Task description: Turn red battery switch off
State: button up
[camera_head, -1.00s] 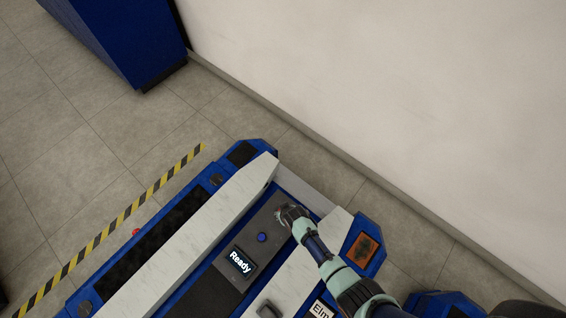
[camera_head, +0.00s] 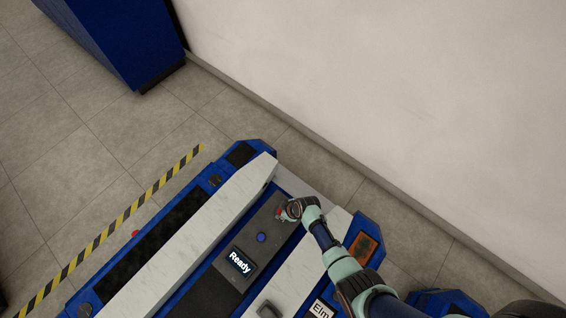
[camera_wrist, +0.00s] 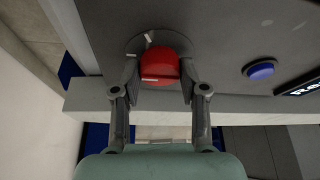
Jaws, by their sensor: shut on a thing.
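The red battery switch (camera_wrist: 160,66) is a round red knob on a dark grey panel. In the wrist view it sits between the two fingers of my gripper (camera_wrist: 160,80), which are shut on its sides. A white mark shows on the knob and others on the grey ring around it. In the head view my gripper (camera_head: 284,212) is at the panel's far end, and only a bit of red shows beside the fingers.
A blue button (camera_head: 262,237) and a display reading "Ready" (camera_head: 240,262) are on the same panel. White rails (camera_head: 200,225) flank the panel on the blue cart. A white wall (camera_head: 400,100) stands beyond the cart's far end.

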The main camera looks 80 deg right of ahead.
dwell(0.3)
jog(key=o, duration=1.1)
jog(key=shift+o, duration=0.2)
jog(key=shift+r, duration=0.1)
jog(key=v, duration=1.1)
jog(key=shift+r, duration=0.35)
jog(key=shift+s, duration=0.1)
